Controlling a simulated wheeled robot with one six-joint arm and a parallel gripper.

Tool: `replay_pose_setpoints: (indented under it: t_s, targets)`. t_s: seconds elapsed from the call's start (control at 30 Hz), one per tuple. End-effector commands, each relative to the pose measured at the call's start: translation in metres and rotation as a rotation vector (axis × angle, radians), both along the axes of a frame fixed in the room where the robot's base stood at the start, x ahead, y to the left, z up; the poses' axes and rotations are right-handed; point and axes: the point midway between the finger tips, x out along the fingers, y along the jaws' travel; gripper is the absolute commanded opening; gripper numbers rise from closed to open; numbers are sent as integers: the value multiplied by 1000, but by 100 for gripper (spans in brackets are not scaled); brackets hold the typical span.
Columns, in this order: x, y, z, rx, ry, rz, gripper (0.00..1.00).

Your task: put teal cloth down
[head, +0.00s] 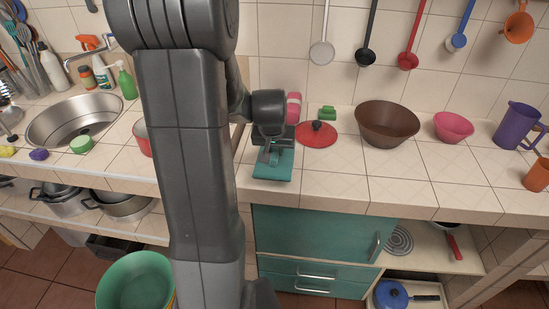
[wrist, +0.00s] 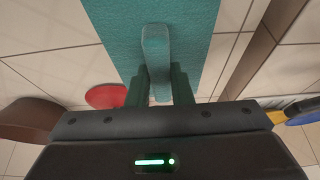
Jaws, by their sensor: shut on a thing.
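The teal cloth (head: 272,173) is at the counter, left of the red lid, with its flat part spread out below my gripper (head: 269,149). In the wrist view the cloth (wrist: 190,30) is a wide flat teal strip with a raised fold in the middle. My gripper (wrist: 158,84) is shut on this fold, one finger on each side. I cannot tell whether the cloth's flat part fully touches the tiles. My arm hides part of the counter to the left.
A red lid (head: 317,137) with a dark knob lies right of the cloth. A brown bowl (head: 387,125), a pink bowl (head: 453,127) and a purple jug (head: 517,126) stand further right. A sink (head: 75,117) is at left.

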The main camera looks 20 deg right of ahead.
Motion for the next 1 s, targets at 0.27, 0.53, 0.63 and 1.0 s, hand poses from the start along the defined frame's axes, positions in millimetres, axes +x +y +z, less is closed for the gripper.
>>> replay_pose_setpoints:
  t_s: [0.27, 0.53, 0.63, 1.0]
  targets:
    - [-1, 0, -34, 2, 3, 0, 1]
    - [0, 0, -37, -1, -1, 0, 1]
    - [0, 0, -39, -1, -1, 0, 1]
    - [0, 0, -40, -1, -1, 0, 41]
